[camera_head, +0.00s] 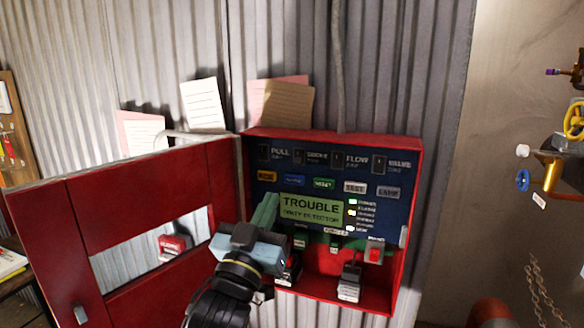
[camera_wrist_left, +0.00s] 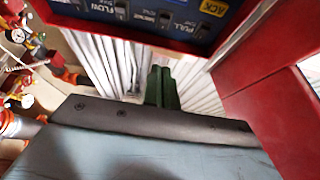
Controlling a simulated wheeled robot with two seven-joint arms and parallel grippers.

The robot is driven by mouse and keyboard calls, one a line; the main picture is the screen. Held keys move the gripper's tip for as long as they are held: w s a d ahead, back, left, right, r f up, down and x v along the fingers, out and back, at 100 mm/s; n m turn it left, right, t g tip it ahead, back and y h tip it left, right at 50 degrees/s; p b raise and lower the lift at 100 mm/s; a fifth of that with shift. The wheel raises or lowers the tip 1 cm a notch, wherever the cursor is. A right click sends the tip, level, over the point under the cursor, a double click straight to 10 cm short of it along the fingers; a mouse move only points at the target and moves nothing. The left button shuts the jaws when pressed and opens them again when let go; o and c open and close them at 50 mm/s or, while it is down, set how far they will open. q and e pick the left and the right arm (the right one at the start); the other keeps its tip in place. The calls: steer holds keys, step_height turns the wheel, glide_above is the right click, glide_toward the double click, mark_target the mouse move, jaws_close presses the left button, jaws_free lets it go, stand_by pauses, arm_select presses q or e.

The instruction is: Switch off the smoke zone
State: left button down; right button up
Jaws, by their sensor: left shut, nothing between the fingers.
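The alarm panel (camera_head: 385,208) is a blue face inside an open red cabinet in the head view. The smoke zone switch (camera_head: 299,156) is a small dark rocker in its top row, left of the SMOKE label. It also shows at the top of the left wrist view (camera_wrist_left: 163,18), where the panel is upside down. Its exact position is too small to tell. My left gripper (camera_head: 268,208) has green fingers, shut and empty, before the lower left of the panel, below the switch row. The fingers also show in the left wrist view (camera_wrist_left: 162,86). My right gripper is not in view.
The red cabinet door (camera_head: 150,165) stands open to the left, with a window cut in it. Pull, flow and valve switches (camera_head: 379,164) flank the smoke one. A display (camera_head: 312,208) reads TROUBLE. Valves and pipes (camera_head: 560,165) are at the far right.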

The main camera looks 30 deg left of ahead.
arm_select(q)
steer(key=p, duration=0.3)
glide_toward(298, 157)
step_height(298, 157, up, 5)
steer(key=w, duration=0.2)
steer(key=shift+w+a+f, duration=0.25)
steer(key=shift+w+f, duration=0.05)
steer(key=shift+w, duration=0.2)
steer(key=shift+w+a+f, duration=0.2)
steer(key=shift+w+f, duration=0.05)
steer(key=shift+w, duration=0.3)
steer(key=shift+w+a+f, duration=0.25)
steer(key=shift+w+f, duration=0.05)
steer(key=shift+w, duration=0.2)
steer(key=shift+w+f, duration=0.2)
steer(key=shift+s, duration=0.1)
